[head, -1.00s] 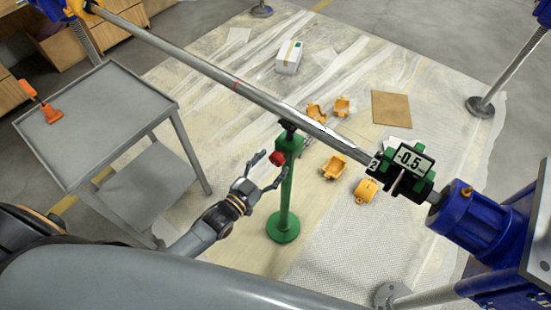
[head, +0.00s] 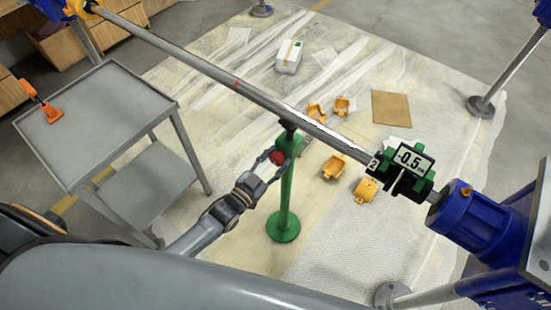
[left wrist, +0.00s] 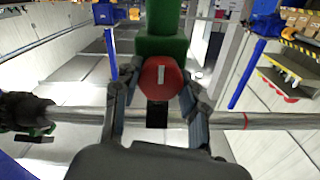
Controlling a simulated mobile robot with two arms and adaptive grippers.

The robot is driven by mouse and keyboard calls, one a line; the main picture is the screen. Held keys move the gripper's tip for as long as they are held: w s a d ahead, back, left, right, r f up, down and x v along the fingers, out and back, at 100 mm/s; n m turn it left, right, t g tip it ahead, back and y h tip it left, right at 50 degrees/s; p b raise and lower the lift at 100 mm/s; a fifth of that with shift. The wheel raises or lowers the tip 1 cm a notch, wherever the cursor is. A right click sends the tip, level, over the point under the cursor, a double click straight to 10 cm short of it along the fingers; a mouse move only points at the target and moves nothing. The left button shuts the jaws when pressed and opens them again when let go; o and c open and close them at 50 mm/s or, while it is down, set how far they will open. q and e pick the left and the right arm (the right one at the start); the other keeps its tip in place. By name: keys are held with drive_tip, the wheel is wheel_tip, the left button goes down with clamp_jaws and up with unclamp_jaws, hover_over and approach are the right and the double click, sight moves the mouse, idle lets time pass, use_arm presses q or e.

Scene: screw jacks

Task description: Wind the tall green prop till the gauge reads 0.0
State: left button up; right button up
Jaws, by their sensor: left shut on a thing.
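The tall green prop (head: 285,200) stands upright on its round base under the long grey shaft (head: 240,88). Its dark head meets the shaft's underside. A red knob (head: 277,157) sits on the prop's side near the top. My left gripper (head: 272,158) is shut on the red knob. In the left wrist view the fingers (left wrist: 158,92) flank the knob (left wrist: 160,78), whose white mark points up. The gauge (head: 411,160) sits on the shaft's right end and reads -0.5. My right gripper is not in view.
A grey cart (head: 95,120) with an orange-handled tool (head: 48,108) stands at left. Several orange clamp pieces (head: 334,166), a white box (head: 289,57) and a brown board (head: 391,108) lie on the floor sheet. A blue motor (head: 470,215) is at right.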

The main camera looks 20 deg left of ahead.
use_arm(q)
drive_tip(key=shift+m, duration=0.3)
drive_tip(key=o, duration=1.2)
drive_tip(key=shift+c, duration=0.2)
drive_tip(key=v, duration=1.2)
idle(0.6)
